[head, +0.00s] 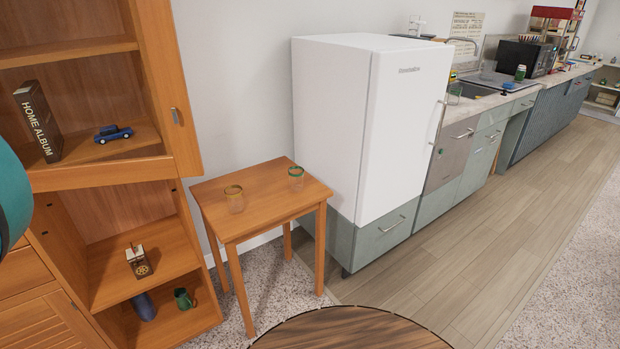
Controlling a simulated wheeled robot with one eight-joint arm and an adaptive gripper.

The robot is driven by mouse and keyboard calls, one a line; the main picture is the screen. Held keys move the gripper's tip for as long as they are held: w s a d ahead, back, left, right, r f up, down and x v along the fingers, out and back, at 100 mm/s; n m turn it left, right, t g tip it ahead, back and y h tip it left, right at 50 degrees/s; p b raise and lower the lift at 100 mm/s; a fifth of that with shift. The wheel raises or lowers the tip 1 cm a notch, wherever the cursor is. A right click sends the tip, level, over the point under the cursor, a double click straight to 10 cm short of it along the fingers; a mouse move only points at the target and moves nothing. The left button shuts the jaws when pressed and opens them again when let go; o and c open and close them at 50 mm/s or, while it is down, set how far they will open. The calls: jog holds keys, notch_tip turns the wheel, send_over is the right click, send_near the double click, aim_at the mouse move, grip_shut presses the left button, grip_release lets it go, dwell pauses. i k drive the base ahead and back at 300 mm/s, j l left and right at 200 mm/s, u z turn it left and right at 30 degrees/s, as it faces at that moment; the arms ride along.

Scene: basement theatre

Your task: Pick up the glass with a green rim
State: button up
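The glass with a green rim (296,177) stands upright on a small square wooden table (262,192), near its back right side. A second glass with a yellow or amber rim (234,198) stands on the same table, to the left and nearer the front. The two glasses are apart, and both look clear and empty. My gripper is not in view.
A white fridge (365,130) stands close to the table's right. An open wooden cabinet (110,170) stands at the left. A round dark wooden top (350,330) is at the bottom. Wooden floor (470,235) lies clear at the right.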

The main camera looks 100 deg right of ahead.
aim_at(296, 180)
jog(key=k+z, duration=0.2)
jog(key=z, duration=0.15)
jog(key=k+l+z, duration=0.1)
jog(key=k+z, duration=0.25)
jog(key=k+l+z, duration=0.1)
jog(key=z, duration=2.4)
jog(key=i+j+z, duration=0.2)
jog(key=j, duration=0.2)
jog(key=i+j+z, duration=0.15)
jog(key=j, duration=0.25)
jog(key=j+z, duration=0.2)
jog(key=j, duration=0.2)
jog(key=i, duration=0.05)
